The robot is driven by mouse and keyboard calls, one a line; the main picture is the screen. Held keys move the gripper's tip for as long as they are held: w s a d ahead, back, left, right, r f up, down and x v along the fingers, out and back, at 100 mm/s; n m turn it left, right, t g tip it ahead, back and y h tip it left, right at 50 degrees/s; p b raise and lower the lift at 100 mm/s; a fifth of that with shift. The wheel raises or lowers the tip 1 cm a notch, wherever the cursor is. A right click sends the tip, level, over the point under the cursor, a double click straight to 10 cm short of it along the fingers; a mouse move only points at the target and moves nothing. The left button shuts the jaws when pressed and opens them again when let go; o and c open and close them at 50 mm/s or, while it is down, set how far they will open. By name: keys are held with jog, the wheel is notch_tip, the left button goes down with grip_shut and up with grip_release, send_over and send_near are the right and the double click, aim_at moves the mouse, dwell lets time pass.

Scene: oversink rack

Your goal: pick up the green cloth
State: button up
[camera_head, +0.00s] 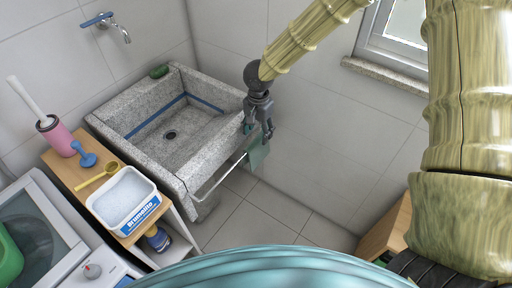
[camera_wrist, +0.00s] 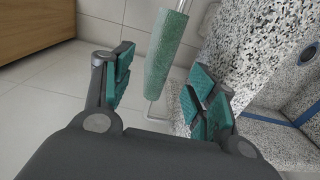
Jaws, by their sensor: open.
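The green cloth (camera_head: 259,154) hangs over a thin metal rail (camera_head: 222,174) on the right side of the stone sink. In the wrist view the cloth (camera_wrist: 167,52) is a narrow green strip, seen nearly edge-on, in the gap between my fingers. My gripper (camera_head: 258,131) is above the cloth at the sink's right corner, pointing down. Its green-padded fingers (camera_wrist: 160,85) are open and apart, with visible space on both sides of the cloth. I cannot tell how far the cloth reaches in between the pads. Part of the cloth's top is hidden behind the fingers in the head view.
The stone sink (camera_head: 140,155) stands close on the left, its wall near one finger. A tiled wall is behind my gripper. Open floor (camera_head: 240,222) lies below the cloth.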

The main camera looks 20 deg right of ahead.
aim_at(258, 138)
jog(key=f, duration=0.3)
jog(key=shift+w, duration=0.35)
jog(key=shift+s+f, duration=0.2)
jog(key=shift+f, duration=0.15)
jog(key=shift+f+p, duration=0.35)
jog(key=shift+f, duration=1.85)
